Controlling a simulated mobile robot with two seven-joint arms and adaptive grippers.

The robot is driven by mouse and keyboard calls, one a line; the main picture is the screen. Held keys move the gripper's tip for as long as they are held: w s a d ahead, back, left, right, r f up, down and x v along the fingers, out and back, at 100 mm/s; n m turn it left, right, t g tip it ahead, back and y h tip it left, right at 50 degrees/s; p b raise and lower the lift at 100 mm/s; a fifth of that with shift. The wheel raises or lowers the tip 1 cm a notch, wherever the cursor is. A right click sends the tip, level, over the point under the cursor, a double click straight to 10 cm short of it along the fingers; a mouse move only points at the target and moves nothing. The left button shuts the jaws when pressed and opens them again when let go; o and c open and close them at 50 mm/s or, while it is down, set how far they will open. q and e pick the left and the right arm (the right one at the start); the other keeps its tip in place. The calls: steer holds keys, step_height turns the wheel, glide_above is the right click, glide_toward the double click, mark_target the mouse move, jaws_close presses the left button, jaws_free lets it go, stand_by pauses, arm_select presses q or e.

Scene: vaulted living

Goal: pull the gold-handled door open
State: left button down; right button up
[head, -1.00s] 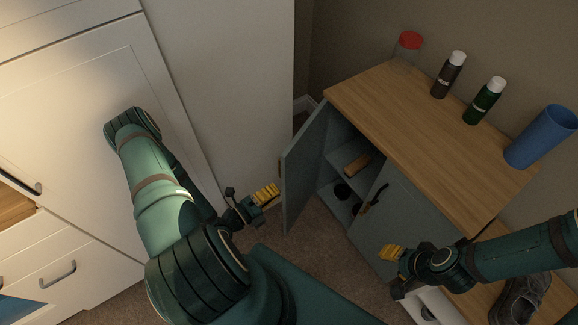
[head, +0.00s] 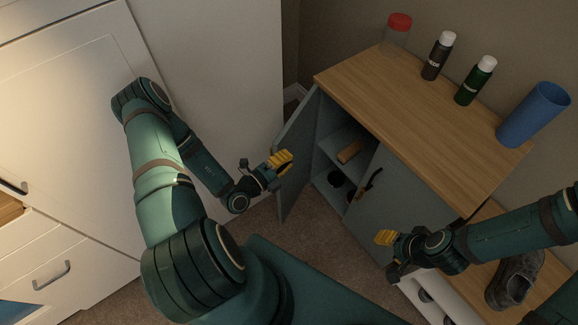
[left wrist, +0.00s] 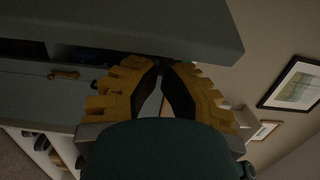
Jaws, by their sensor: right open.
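The grey-blue cabinet has its left door (head: 297,150) standing ajar, with shelves showing behind it. Its right door (head: 376,220) is closed and carries a dark, gold-tinted handle (head: 371,183). An orange-gold handle (left wrist: 63,75) shows on a grey panel in the left wrist view. My left gripper (head: 281,160) is at the free edge of the ajar door, on its outer side; its yellow fingertips come together with nothing visible between them. In the left wrist view a grey panel (left wrist: 130,22) lies just beyond the fingertips; contact is unclear. My right gripper (head: 386,239) is open and empty, in front of the right door.
A red-lidded jar (head: 397,34), two bottles and a blue cup (head: 534,115) stand on the wooden top (head: 420,110). A shoe (head: 515,280) sits on a low bench at right. A white cupboard (head: 70,90) is close on the left. Carpet shows between.

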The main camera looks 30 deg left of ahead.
arm_select(q)
steer(key=shift+a, duration=0.55)
arm_select(e)
steer(key=shift+w+f, duration=0.1)
